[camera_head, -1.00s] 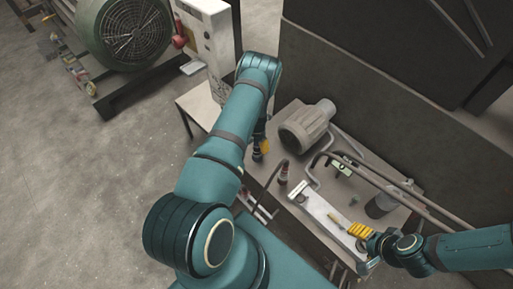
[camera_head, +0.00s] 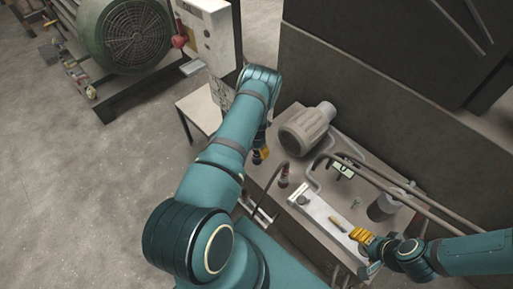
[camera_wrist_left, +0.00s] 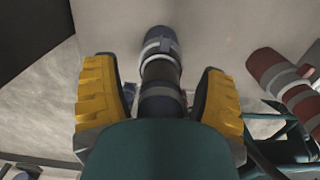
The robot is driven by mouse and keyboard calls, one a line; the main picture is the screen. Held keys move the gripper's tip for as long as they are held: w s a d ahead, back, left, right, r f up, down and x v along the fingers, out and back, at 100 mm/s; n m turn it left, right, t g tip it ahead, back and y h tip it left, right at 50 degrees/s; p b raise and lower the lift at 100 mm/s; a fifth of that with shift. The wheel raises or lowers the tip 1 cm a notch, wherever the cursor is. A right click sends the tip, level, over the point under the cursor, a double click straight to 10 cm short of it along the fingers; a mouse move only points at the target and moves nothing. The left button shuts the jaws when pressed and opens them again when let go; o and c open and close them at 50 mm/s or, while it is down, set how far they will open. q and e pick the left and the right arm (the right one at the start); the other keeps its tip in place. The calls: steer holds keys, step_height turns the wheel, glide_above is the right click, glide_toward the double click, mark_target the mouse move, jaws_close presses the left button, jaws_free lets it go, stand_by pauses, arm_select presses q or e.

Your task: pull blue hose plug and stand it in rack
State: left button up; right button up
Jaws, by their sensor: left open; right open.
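The blue hose plug (camera_wrist_left: 160,47) has a blue end and a grey band on a dark body. It shows in the left wrist view between the yellow fingers of my left gripper (camera_wrist_left: 160,95). The fingers are open, with a gap visible on both sides of the plug. In the head view my left gripper (camera_head: 260,155) is at the left edge of the bench, mostly behind my forearm, and the plug is hidden there. My right gripper (camera_head: 361,240) is open above the bench's front right. I cannot clearly make out the rack.
A red hose plug (camera_wrist_left: 287,82) is right of the blue one in the left wrist view; it also shows in the head view (camera_head: 283,176). A grey motor (camera_head: 305,130), bent pipes (camera_head: 385,182) and a pale plate (camera_head: 322,215) are on the bench.

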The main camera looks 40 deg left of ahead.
arm_select(q)
steer(key=shift+s+d+f, duration=0.25)
steer(key=shift+s+f, duration=0.2)
steer(key=shift+f, duration=0.25)
jaws_close()
steer(key=shift+w+r+p, duration=0.15)
steer(key=shift+r+p, duration=0.15)
steer(key=shift+r, duration=0.05)
steer(key=shift+w+r+p, duration=0.15)
steer(key=shift+r+p, duration=0.3)
steer(key=shift+r, duration=0.1)
steer(key=shift+w+a+r+p, duration=0.1)
steer(key=shift+r+p, duration=0.5)
steer(key=shift+r, duration=0.45)
steer(key=shift+a+r+p, duration=0.1)
steer(key=shift+r+p, duration=0.45)
steer(key=shift+r, duration=0.5)
